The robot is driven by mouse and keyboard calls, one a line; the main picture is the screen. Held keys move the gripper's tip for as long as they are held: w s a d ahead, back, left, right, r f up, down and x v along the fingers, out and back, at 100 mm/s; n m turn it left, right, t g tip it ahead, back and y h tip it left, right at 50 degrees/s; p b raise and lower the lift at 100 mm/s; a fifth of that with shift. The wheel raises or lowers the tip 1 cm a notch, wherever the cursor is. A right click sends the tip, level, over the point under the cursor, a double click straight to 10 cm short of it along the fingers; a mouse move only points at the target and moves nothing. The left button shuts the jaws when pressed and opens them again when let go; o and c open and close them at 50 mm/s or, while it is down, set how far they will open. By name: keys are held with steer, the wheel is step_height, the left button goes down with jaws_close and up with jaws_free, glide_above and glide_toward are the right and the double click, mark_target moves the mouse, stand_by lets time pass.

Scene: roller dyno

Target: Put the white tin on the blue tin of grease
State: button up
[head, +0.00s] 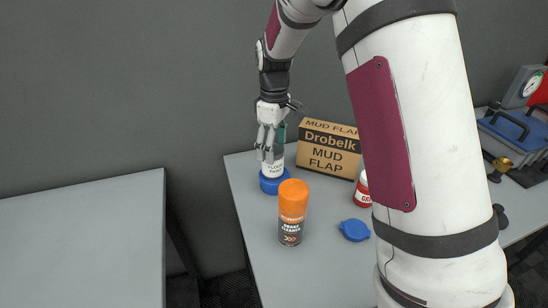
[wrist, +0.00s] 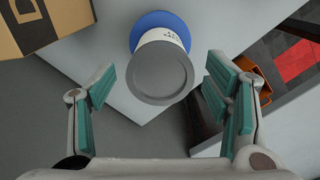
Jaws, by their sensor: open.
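The white tin (head: 272,168) stands upright on the blue tin of grease (head: 271,184) near the table's far left corner. In the wrist view the white tin (wrist: 162,68) shows its grey round top, with the blue tin (wrist: 157,20) beneath it. The blue tin sticks out wider than the white one. My gripper (head: 266,150) is at the white tin's upper part. In the wrist view its open fingers (wrist: 160,82) are on either side of the white tin, with a visible gap on both sides.
An orange-capped spray can (head: 292,212) stands in front of the tins. A mud flap box (head: 328,150) stands right of them. A blue lid-like piece (head: 354,230) and a red tin (head: 363,190) are farther right. Another grey table (head: 80,235) is at left.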

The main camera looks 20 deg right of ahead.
step_height(320, 180, up, 6)
steer(key=shift+r, duration=0.25)
steer(key=shift+s+r, duration=0.3)
steer(key=shift+r, duration=0.25)
steer(key=s+r+m+t, duration=0.1)
steer(key=s+r+m, duration=0.1)
steer(key=s+r, duration=0.45)
steer(key=s+r+m+t, duration=0.1)
steer(key=s+r+m, duration=0.2)
steer(key=s, duration=0.7)
steer(key=s+f+m+t, duration=0.2)
steer(key=s+m, duration=0.2)
steer(key=s, duration=1.2)
steer(key=shift+d+f, duration=0.15)
steer(key=shift+f, duration=0.2)
steer(key=shift+r, duration=0.25)
